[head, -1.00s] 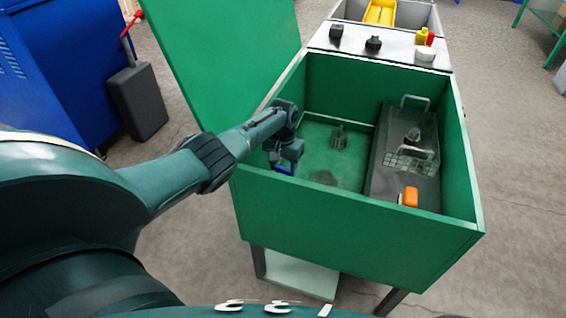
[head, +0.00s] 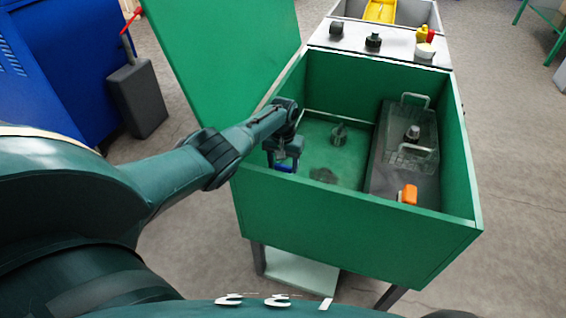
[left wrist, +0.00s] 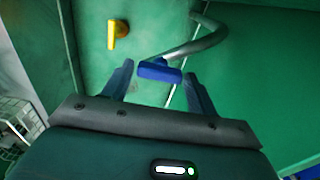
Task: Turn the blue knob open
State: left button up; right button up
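The blue knob (left wrist: 160,70) is a small blue bar in the left wrist view, beside a grey bent pipe on the green wall. In the head view my left gripper (head: 284,158) reaches down over the tub's left wall. My right gripper is not in view.
The green tub (head: 350,239) has high walls and an open green lid (head: 225,60). Inside are a wire basket (head: 408,160) and an orange block (head: 408,194). A yellow handle (left wrist: 117,33) is on the wall near the knob. Black knobs (head: 374,41) sit on the panel behind.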

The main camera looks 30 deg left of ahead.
aim_at(283, 165)
pick_arm(q)
jog(key=shift+o, duration=1.4)
jog(key=shift+r, duration=0.1)
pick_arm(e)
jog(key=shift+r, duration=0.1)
pick_arm(q)
jog(key=shift+r+p, duration=0.3)
jog(key=shift+r, duration=0.05)
notch_tip(283, 165, up, 5)
jog(key=shift+r+p, duration=0.1)
jog(key=shift+p, duration=1.15)
notch_tip(283, 165, up, 7)
jog(key=p, duration=0.1)
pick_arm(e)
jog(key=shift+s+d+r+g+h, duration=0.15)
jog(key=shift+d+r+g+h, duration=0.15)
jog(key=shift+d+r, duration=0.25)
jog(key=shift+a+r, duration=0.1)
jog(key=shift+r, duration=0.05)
pick_arm(q)
jog(key=shift+s, duration=0.1)
